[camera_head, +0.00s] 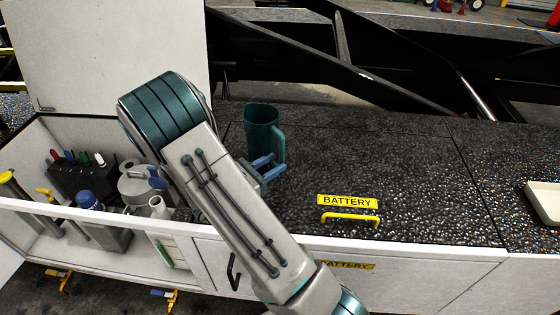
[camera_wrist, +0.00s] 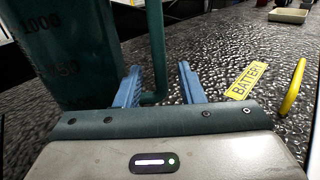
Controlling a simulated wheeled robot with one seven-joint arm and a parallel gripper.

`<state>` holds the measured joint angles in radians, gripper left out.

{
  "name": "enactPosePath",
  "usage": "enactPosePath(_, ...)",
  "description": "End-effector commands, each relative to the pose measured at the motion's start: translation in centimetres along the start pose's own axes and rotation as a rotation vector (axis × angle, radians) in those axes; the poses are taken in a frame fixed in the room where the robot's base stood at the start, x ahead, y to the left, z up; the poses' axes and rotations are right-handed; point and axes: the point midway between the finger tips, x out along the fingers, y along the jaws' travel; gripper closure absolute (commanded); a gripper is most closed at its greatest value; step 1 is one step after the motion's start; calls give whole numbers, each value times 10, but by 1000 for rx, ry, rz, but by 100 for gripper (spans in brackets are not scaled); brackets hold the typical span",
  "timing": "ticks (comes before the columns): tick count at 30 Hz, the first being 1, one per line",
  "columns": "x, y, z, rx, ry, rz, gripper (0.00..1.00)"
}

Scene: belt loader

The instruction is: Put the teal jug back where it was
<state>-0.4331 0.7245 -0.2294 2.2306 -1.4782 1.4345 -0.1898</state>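The teal jug (camera_head: 261,130) stands upright on the dark speckled top, just behind my gripper, with its handle on the right. In the wrist view the jug (camera_wrist: 72,50) fills the upper left, with volume marks on its side. Its handle (camera_wrist: 156,45) is a vertical bar. My gripper (camera_head: 266,166) has blue fingers. In the wrist view my gripper (camera_wrist: 160,66) is open, with the handle's lower part showing between the spread fingers and gaps on both sides. Contact between jug and fingers cannot be told.
An open compartment (camera_head: 80,216) at left holds a grey can (camera_head: 138,186), a blue-capped container (camera_head: 88,200) and several tools. A raised white lid (camera_head: 110,55) stands behind it. A yellow handle (camera_head: 350,217) and BATTERY label (camera_head: 347,201) sit right. A cream tray (camera_head: 545,203) is far right.

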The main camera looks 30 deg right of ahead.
Motion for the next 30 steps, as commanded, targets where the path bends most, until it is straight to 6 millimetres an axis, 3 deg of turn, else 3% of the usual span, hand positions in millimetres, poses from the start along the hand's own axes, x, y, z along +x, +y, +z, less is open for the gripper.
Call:
enactPosePath(3, -29, 1, -2, 1, 1, 5, 65)
enactPosePath(9, -67, 0, -1, 1, 1, 3, 65)
enactPosePath(17, -85, -4, 2, 15, 17, -20, 65)
enactPosePath(20, -78, -17, 10, 65, 77, -89, 65)
enactPosePath(24, -67, -52, 22, 209, 238, -267, 65)
enactPosePath(30, -69, -102, 35, 477, 498, -545, 65)
